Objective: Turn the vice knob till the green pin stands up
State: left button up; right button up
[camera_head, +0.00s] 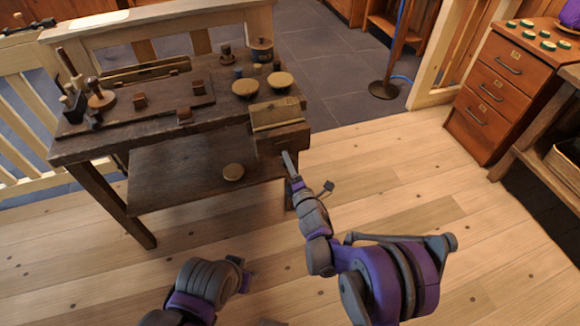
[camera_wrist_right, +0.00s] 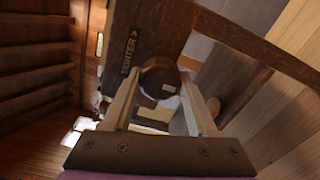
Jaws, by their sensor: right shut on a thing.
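The vice (camera_head: 283,137) is a wooden block at the right front corner of the dark workbench. In the right wrist view a round dark brown knob (camera_wrist_right: 158,72) with a small pale mark sits between the fingers of my right gripper (camera_wrist_right: 161,84), which is shut on it. Beside the knob the wood is lettered "TIGHTER" with an arrow (camera_wrist_right: 129,50). In the head view my right gripper (camera_head: 289,160) is at the vice's front and the knob is hidden. I cannot make out the green pin. My left gripper (camera_head: 240,272) is low at the bottom, apart from the bench; its fingers are unclear.
The workbench (camera_head: 75,150) carries round-topped spools (camera_head: 246,88), small blocks and a lidded pot (camera_head: 262,49). A drawer cabinet (camera_head: 497,95) stands at the right. The wooden floor between is clear.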

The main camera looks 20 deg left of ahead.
jog(key=m+b, duration=0.3)
jog(key=m, duration=0.2)
jog(key=shift+d+f+m, duration=0.1)
jog(key=shift+f+m, duration=0.05)
jog(key=shift+m, duration=0.15)
jog(key=m+b, duration=0.2)
jog(key=m, duration=0.1)
jog(key=shift+m, duration=0.3)
jog(key=m+b, duration=0.1)
jog(key=m, duration=0.3)
jog(key=shift+m, duration=0.3)
jog(key=m, duration=0.6)
jog(key=shift+r, duration=0.2)
jog(key=m, duration=0.6)
jog(key=shift+d+m, duration=0.1)
jog(key=shift+m, duration=0.2)
jog(key=m, duration=1.2)
jog(key=shift+d+f+m, duration=0.1)
jog(key=shift+m, duration=0.2)
jog(key=m, duration=0.5)
jog(key=shift+m, duration=0.4)
